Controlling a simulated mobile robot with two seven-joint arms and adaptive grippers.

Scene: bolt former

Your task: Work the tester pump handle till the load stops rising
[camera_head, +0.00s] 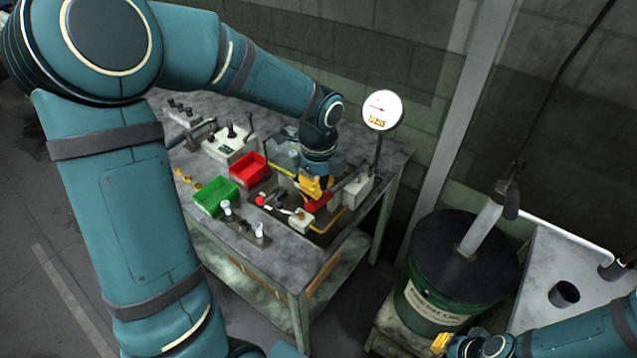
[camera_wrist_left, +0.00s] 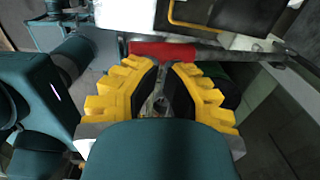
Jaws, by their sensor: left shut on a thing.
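The tester (camera_head: 355,190) is a pale block on the bench with a round white dial gauge (camera_head: 382,110) on a post. Its pump handle shows as a red grip (camera_head: 318,203) at the end of a grey lever. My left gripper (camera_head: 313,187) is at the red grip and partly hides it. In the left wrist view the yellow fingers (camera_wrist_left: 162,75) are closed in at the red grip (camera_wrist_left: 160,52), and the lever runs off to the right. The gauge needle is too small to read. My right gripper (camera_head: 442,342) is low at the right, its jaws unclear.
A red bin (camera_head: 249,169) and a green bin (camera_head: 215,196) stand left of the tester on the grey bench (camera_head: 290,243). A dark oil drum (camera_head: 440,300) with a pump stands to the right.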

